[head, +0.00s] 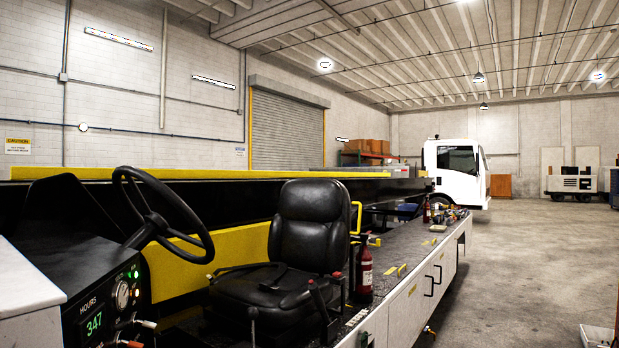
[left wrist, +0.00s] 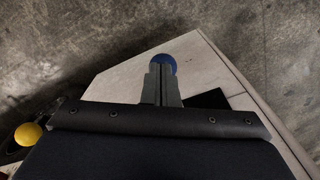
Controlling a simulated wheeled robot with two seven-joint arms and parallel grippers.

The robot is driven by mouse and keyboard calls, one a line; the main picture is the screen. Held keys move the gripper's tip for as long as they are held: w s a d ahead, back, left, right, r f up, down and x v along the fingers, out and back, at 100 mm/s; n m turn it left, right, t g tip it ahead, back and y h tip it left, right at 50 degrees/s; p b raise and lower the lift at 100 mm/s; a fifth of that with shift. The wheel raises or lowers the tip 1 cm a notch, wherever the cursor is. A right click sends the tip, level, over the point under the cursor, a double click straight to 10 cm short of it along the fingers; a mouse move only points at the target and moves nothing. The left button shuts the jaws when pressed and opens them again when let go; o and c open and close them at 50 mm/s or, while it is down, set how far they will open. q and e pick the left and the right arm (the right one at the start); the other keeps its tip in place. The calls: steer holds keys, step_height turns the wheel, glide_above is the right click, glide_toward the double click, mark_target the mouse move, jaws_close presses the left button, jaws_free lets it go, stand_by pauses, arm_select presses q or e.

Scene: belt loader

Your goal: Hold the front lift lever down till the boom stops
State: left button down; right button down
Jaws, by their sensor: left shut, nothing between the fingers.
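In the left wrist view my left gripper (left wrist: 162,70) is shut and empty, its two fingers pressed together. A blue ball knob (left wrist: 164,61) shows right at the fingertips, partly hidden by them; I cannot tell whether they touch. A yellow ball knob (left wrist: 28,134) is at the lower left, apart from the fingers. The levers under these knobs are hidden, so I cannot tell which is the front lift lever. In the head view the boom (head: 190,172) lies low and nearly level behind the seat. Neither gripper shows in the head view.
The loader's steering wheel (head: 160,215), dashboard (head: 95,310) and black seat (head: 305,240) are close in front. A red fire extinguisher (head: 364,272) stands on the deck right of the seat. Open concrete floor (head: 535,255) lies to the right. A white truck (head: 458,170) stands farther back.

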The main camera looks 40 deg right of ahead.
arm_select(q)
step_height(320, 180, up, 9)
steer(key=s+p, duration=0.2)
steer(key=p, duration=0.3)
steer(key=shift+d+f+p, duration=0.15)
steer(key=shift+d+p, duration=0.15)
steer(key=shift+p, duration=0.1)
stand_by(0.4)
steer(key=s+a+r+n+t+h+p, duration=0.1)
steer(key=s+a+r+n+t+h, duration=0.1)
steer(key=s+a+r, duration=0.3)
steer(key=s+a+r+n+t+h+p, duration=0.1)
steer(key=s+a+r+n+t+p, duration=0.1)
steer(key=s+r, duration=0.7)
steer(key=a+r+t, duration=0.1)
steer(key=a+r, duration=0.1)
steer(key=shift+a+n+t+h, duration=0.3)
steer(key=shift+a+h, duration=0.1)
steer(key=shift+s, duration=0.1)
